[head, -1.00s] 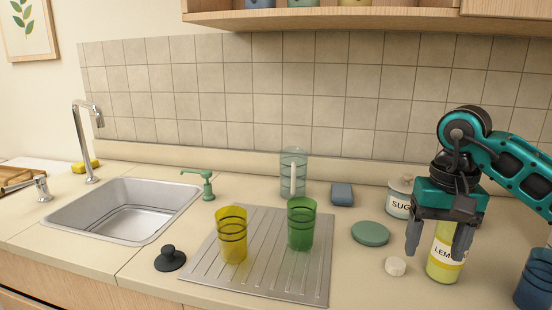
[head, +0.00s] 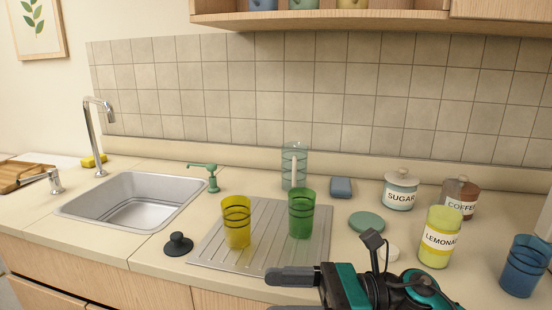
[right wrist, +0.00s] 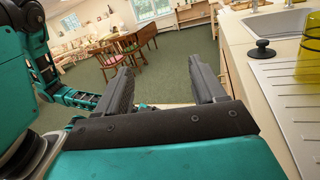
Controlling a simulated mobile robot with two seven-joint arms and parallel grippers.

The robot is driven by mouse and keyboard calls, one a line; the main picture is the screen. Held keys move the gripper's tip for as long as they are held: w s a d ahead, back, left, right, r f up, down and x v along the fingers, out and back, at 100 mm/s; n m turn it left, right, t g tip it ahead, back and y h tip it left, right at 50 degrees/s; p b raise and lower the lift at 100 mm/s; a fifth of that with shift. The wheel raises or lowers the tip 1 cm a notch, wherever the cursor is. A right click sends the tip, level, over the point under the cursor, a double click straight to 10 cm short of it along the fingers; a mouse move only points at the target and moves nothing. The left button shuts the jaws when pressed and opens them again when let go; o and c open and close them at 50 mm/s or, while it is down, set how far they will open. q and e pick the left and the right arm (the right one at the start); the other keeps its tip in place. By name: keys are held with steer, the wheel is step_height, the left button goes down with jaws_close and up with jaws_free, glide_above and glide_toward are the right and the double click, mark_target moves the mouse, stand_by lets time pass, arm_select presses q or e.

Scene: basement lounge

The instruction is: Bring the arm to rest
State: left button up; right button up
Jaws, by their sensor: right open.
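My right gripper (head: 292,290) is low at the bottom edge of the head view, in front of the counter's front edge, with its fingers pointing left. In the right wrist view its two fingers (right wrist: 162,85) are spread apart with nothing between them. The lemonade container (head: 439,238), yellow-green with a white label, stands upright on the counter behind and right of my right arm, apart from it. My left gripper is in neither view.
A ribbed drainboard (head: 262,259) holds a yellow cup (head: 236,225) and a green cup (head: 301,215). The sink (head: 135,200) is left, with a black plug (head: 178,245) nearby. A blue cup (head: 523,268) stands right. Open floor (right wrist: 180,62) lies beyond my fingers.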

steer(key=w+d+f+m+t+h, duration=0.1)
steer(key=d+f+m+t+h, duration=0.4)
steer(key=m, duration=0.7)
steer(key=w+d+f+m+t+h, duration=0.1)
steer(key=d+f+m+t+h, duration=0.15)
steer(key=m+t, duration=0.7)
steer(key=w+d+f+m+t+h, duration=0.1)
steer(key=d+f+m+t+h, duration=0.25)
steer(key=m, duration=1.15)
steer(key=s+d+f+m+g+h, duration=0.2)
steer(key=s+f+m, duration=0.4)
steer(key=f, duration=0.3)
steer(key=s+d+f+m+g+h, duration=0.3)
steer(key=s+f+m, duration=0.3)
steer(key=f+m, duration=0.2)
steer(key=shift+s+d+f+g+h, duration=0.2)
steer(key=shift+f+g+h, duration=0.3)
steer(key=shift+f+g, duration=0.25)
steer(key=shift+r, duration=0.1)
